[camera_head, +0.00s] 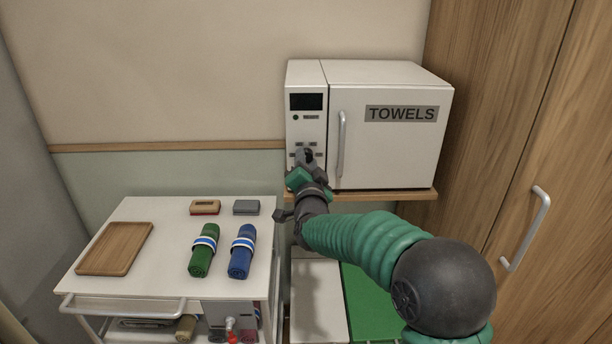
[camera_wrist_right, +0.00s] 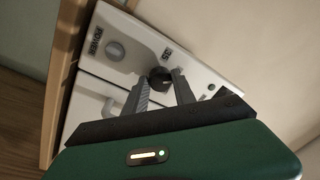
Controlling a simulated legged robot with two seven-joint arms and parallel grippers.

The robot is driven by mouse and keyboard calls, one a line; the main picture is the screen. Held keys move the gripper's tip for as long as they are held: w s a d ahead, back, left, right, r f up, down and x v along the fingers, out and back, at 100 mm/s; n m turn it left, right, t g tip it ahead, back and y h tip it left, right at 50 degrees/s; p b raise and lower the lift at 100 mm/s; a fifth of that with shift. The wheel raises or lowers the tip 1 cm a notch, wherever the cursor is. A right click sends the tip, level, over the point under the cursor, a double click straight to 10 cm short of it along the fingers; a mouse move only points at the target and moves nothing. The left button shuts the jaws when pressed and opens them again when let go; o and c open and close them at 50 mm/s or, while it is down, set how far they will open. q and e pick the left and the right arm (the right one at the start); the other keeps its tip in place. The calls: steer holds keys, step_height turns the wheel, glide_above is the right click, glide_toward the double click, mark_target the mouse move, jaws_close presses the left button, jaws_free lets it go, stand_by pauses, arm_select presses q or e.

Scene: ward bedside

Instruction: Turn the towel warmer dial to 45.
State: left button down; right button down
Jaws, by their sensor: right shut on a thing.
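The white towel warmer (camera_head: 385,130) stands on a wooden shelf, with its door marked TOWELS shut. Its control panel (camera_head: 306,132) on the left has a dark display (camera_head: 306,102). My right gripper (camera_head: 305,160) is at the lower part of this panel and hides much of it in the head view. In the right wrist view the fingers (camera_wrist_right: 163,88) are closed on both sides of a black dial (camera_wrist_right: 160,77). My left gripper is not in view.
A grey knob (camera_wrist_right: 115,50) marked POWER sits near the dial. The door handle (camera_head: 341,145) is just right of the panel. A white trolley (camera_head: 170,215) at left holds a wooden tray (camera_head: 115,248), a green towel roll (camera_head: 203,252) and a blue one (camera_head: 242,254).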

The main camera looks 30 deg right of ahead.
steer(key=m+h+b, duration=0.1)
steer(key=m+b, duration=0.6)
steer(key=m, duration=0.1)
steer(key=shift+f+b, duration=0.15)
steer(key=shift+b, duration=0.15)
steer(key=m+b, duration=0.2)
steer(key=m, duration=0.1)
steer(key=shift+m+g+b, duration=0.3)
steer(key=shift+m+g, duration=0.1)
steer(key=shift+f+m+b, duration=0.1)
steer(key=shift+m+b, duration=0.7)
steer(key=shift+m, duration=0.7)
steer(key=shift+f, duration=0.1)
steer(key=c, duration=1.4)
jaws_free()
steer(key=o, duration=0.4)
steer(key=shift+d, duration=0.1)
steer(key=shift+c, duration=0.2)
steer(key=shift+r, duration=0.2)
